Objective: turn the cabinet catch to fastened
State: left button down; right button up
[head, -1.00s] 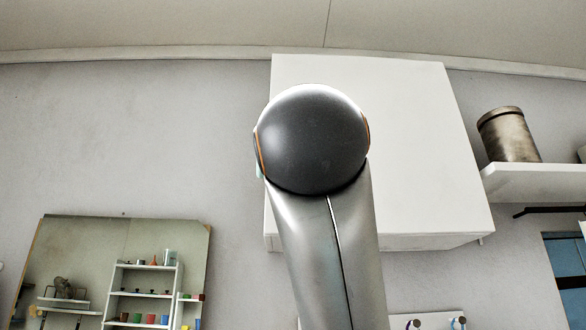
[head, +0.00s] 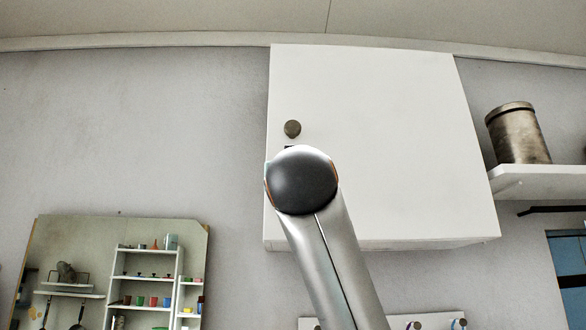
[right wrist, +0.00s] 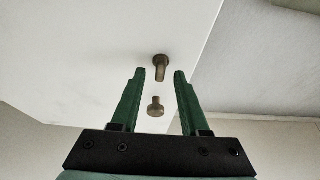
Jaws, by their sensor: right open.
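The white wall cabinet (head: 390,140) fills the middle of the head view, its door closed. A round bronze fitting (head: 292,128) shows near the door's left edge, just above my arm. In the right wrist view two bronze fittings stand out from the white door: a longer one (right wrist: 161,66) and a shorter knob-like one (right wrist: 156,106). I cannot tell for sure which is the catch, or how it is turned. My right gripper (right wrist: 159,74) is open, its green fingertips on either side of the longer fitting in the picture; contact is not visible. My left gripper is out of view.
A shelf (head: 540,184) with a metal canister (head: 518,134) is right of the cabinet. A mirror (head: 110,260) hangs at lower left. A hook rail (head: 440,325) is below the cabinet.

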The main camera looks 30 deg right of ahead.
grip_shut()
dwell(0.3)
dwell(0.3)
